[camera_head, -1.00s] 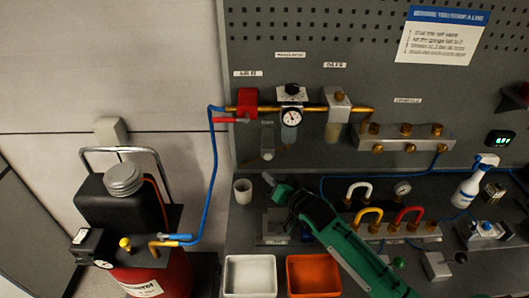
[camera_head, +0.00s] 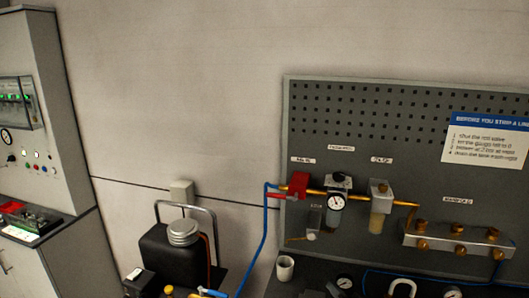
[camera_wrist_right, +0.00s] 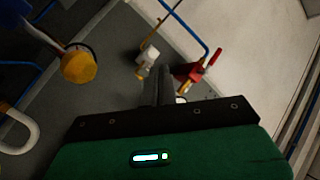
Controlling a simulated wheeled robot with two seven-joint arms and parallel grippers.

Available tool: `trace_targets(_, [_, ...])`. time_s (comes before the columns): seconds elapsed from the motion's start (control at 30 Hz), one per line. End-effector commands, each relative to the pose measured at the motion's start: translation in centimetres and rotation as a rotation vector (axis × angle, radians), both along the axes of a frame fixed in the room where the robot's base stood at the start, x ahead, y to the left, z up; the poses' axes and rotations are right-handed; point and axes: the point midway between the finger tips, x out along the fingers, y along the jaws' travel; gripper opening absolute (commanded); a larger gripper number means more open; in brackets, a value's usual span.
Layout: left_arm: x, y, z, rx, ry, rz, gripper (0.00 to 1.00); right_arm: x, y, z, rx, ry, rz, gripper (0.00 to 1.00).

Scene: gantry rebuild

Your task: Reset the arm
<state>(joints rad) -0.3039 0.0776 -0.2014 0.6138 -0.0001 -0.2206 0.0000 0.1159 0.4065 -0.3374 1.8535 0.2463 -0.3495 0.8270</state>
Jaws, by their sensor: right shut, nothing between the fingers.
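My right gripper (camera_wrist_right: 164,85) shows in the right wrist view as dark fingers closed together, empty, beyond its green housing (camera_wrist_right: 200,150) with a lit indicator. In the head view at most its tip shows at the bottom edge, too small to tell; the green arm is out of that frame. In the wrist view the fingers point toward the grey panel, with the red valve (camera_wrist_right: 190,74) beyond them; I cannot tell the gap. My left gripper is in neither view.
A white cup (camera_head: 285,267) stands on the bench. A black tank (camera_head: 170,255) is left of it, and a control cabinet (camera_head: 40,110) stands far left.

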Motion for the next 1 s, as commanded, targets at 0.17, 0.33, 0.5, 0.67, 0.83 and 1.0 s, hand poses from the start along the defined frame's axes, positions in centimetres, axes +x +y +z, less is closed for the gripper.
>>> trace_targets(0.17, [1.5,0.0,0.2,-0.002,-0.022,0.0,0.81,-1.5,0.4,-1.2,-0.043,0.041,-0.004,0.0])
trace_targets(0.33, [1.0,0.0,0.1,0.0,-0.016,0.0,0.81,-3.7,0.7,-3.0,-0.119,0.105,-0.008,0.0])
trace_targets(0.5, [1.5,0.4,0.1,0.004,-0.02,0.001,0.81,-7.0,0.8,-5.1,-0.217,0.194,-0.007,0.0])
trace_targets(0.67, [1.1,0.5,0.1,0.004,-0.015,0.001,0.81,-11.5,0.7,-7.4,-0.338,0.31,0.006,0.0])
trace_targets(0.83, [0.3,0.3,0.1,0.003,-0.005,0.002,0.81,-19.2,-0.2,-10.0,-0.52,0.502,0.05,0.0])
trace_targets(1.0, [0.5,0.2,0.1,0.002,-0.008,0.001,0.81,-25.7,-1.5,-11.1,-0.655,0.664,0.108,0.0])
